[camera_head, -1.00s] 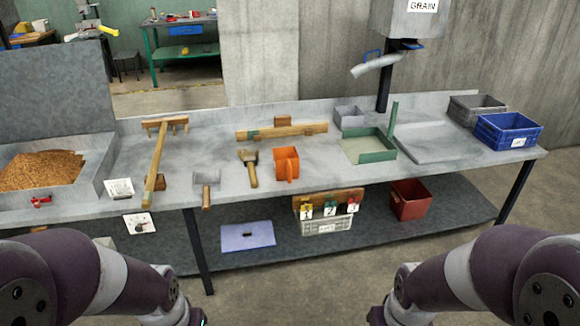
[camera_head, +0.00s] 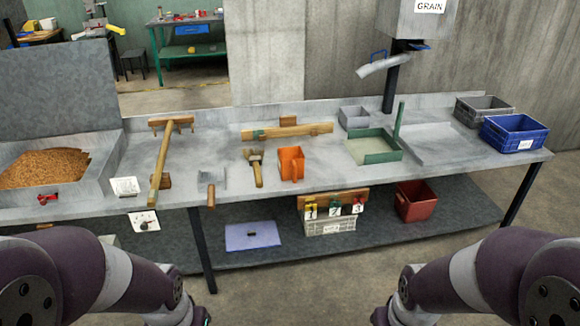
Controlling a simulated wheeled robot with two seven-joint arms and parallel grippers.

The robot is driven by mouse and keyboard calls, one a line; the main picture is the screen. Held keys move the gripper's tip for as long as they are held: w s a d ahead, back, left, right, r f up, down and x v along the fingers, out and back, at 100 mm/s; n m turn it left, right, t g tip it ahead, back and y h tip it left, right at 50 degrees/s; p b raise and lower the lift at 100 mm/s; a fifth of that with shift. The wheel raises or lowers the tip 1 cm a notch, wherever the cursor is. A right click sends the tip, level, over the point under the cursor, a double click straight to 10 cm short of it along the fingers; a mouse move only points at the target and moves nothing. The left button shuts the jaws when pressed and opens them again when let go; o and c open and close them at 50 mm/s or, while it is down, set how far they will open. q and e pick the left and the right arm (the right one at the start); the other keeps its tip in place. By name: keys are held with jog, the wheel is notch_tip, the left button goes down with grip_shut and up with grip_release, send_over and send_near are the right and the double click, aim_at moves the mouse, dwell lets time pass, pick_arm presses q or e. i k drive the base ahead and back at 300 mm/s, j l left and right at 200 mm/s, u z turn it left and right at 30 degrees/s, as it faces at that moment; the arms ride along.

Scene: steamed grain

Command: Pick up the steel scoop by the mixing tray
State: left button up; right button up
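The steel scoop (camera_head: 212,178) lies on the grey workbench near its front edge. It has a grey metal pan and a short wooden handle that points toward me. The steel tray (camera_head: 112,152) holding brown grain (camera_head: 45,168) is at the left end of the bench, with a wooden rake lying between it and the scoop. My two arms show at the bottom left and bottom right corners, well short of the bench.
A blue crate (camera_head: 511,134) stands at the right end. The lower shelf holds several containers.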

aim_at(212, 186)
jog(key=i+j, duration=0.45)
jog(key=i, duration=0.25)
jog(key=i+j+z, duration=0.1)
jog(key=i+j, duration=0.35)
jog(key=i, duration=0.25)
jog(key=i+j+z, duration=0.1)
jog(key=i+j, duration=0.4)
jog(key=i, duration=0.15)
